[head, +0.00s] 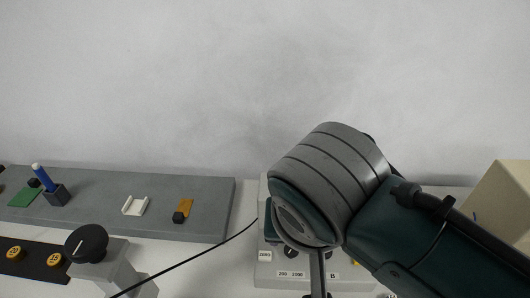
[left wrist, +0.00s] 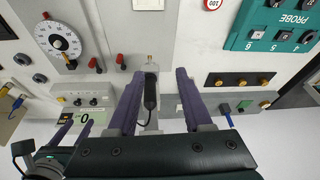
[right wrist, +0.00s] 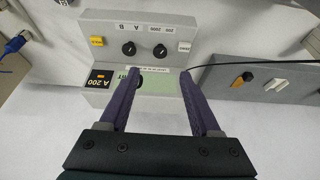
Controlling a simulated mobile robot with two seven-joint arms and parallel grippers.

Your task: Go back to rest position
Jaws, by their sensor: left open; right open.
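In the left wrist view my left gripper (left wrist: 159,73) is open, with its two purple fingers apart. A black probe-like piece (left wrist: 150,92) shows between the fingers, clear of both. In the right wrist view my right gripper (right wrist: 159,72) is open and empty. Its fingers point at a grey meter box (right wrist: 140,37) with two black knobs and a pale green display. In the head view my right arm crosses from the right and covers much of this meter box (head: 265,270). My left gripper is not in the head view.
A grey board (head: 100,190) with a blue rod (head: 43,178), a white clip (head: 135,206) and an orange piece (head: 185,208) lies at left. A black knob on a grey stand (head: 87,243) and a black cable are near. A beige block (head: 505,200) stands right.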

